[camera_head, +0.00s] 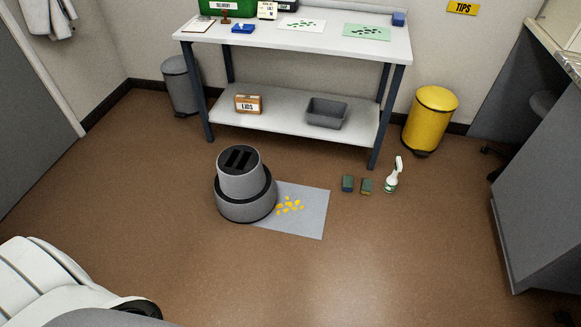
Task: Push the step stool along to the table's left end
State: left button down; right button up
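The step stool (246,203) is a round grey two-tier stool with black bands and a slotted black top. It stands upright on the brown floor, partly on the left part of a grey mat (306,226). The table (290,45) is a white-topped bench with dark legs and a lower shelf, behind the stool. Its left end is up and to the left of the stool. White parts of my own body show at the lower left. Neither gripper is in view.
Yellow pieces (289,205) lie on the mat beside the stool. Two sponges (348,184) and a spray bottle (393,175) stand right of it. A grey bin (180,86) stands by the table's left end, a yellow bin (430,120) by its right. Floor left of the stool is clear.

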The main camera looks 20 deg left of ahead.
aim_at(245, 192)
jog(key=i+l+u, duration=0.1)
jog(key=i+u, duration=0.2)
jog(key=i, duration=0.2)
jog(key=i+l+u, duration=0.3)
jog(key=i, duration=0.2)
jog(key=i+l+u, duration=0.3)
jog(key=i, duration=0.2)
jog(key=j, duration=0.1)
